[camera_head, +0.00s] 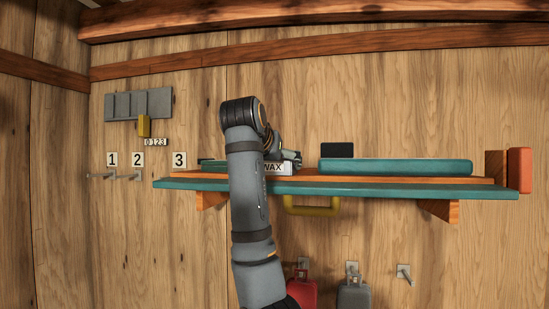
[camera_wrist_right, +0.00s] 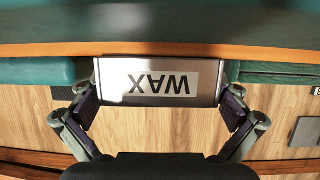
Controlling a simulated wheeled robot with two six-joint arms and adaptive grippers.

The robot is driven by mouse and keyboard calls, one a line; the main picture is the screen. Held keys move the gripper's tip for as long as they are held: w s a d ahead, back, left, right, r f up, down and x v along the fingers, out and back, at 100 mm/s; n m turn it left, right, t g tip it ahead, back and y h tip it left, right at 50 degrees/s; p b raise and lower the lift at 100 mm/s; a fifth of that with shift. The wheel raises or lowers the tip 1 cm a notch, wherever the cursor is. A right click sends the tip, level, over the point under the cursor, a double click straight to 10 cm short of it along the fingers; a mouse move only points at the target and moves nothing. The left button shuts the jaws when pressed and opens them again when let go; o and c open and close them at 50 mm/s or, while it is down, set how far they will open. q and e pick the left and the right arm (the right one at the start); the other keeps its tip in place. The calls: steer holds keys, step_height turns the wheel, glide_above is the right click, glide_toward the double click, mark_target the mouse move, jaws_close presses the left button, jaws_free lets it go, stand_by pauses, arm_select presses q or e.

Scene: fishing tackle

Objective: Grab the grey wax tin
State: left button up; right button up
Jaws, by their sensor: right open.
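The grey wax tin (camera_head: 283,168) stands on the wall shelf, partly hidden behind my right arm in the head view. In the right wrist view the tin (camera_wrist_right: 158,98) shows its metal front with an upside-down white WAX label. My right gripper (camera_wrist_right: 160,110) is open, with one finger at each side of the tin's front; whether the pads touch it I cannot tell. In the head view the right gripper (camera_head: 289,157) is at the tin, its fingertips partly hidden. My left gripper is not in view.
A black panel (camera_head: 337,149) is behind. A yellow handle (camera_head: 312,208) hangs below, above red (camera_head: 303,293) and grey (camera_head: 353,297) items.

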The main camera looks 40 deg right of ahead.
steer(key=shift+w+d+f, duration=0.2)
steer(key=shift+d, duration=0.15)
steer(key=shift+s+a+r, duration=0.1)
steer(key=shift+s+a, duration=0.05)
steer(key=shift+a, duration=0.1)
steer(key=c, duration=1.1)
steer(key=shift+d, duration=0.1)
steer(key=shift+c, duration=0.6)
